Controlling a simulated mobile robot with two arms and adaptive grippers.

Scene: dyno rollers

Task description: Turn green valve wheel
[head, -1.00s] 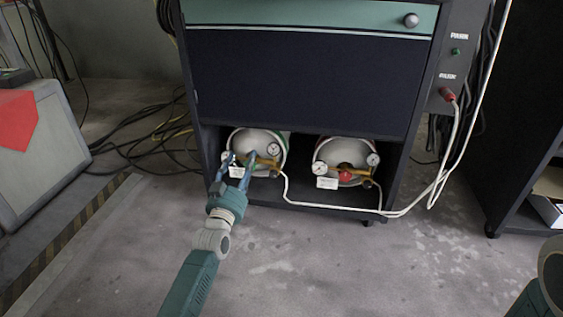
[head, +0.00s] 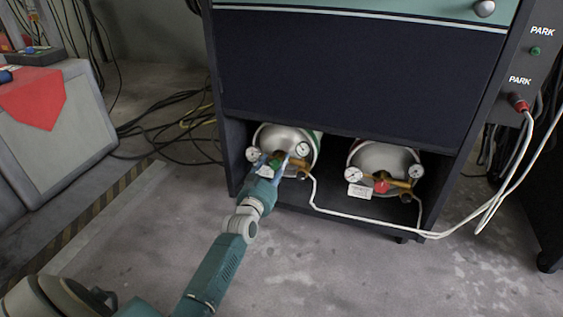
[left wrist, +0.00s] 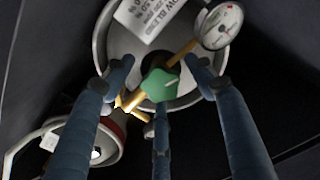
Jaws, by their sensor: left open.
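The green valve wheel (left wrist: 160,84) sits on a brass fitting (left wrist: 180,55) of the left gas cylinder in the left wrist view. It also shows small in the head view (head: 276,160). My left gripper (head: 275,167) is at the front of the left cylinder (head: 288,139). In the left wrist view its blue fingers (left wrist: 160,95) are spread around the green wheel, two at the sides and one below. They are open, and I cannot tell whether any touches it. My right gripper is not in view.
The right cylinder (head: 385,158) with a red valve wheel (head: 382,186) stands beside it in the same low compartment. Gauges (head: 303,149) flank the fittings. A white hose (head: 340,213) runs along the compartment's front.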

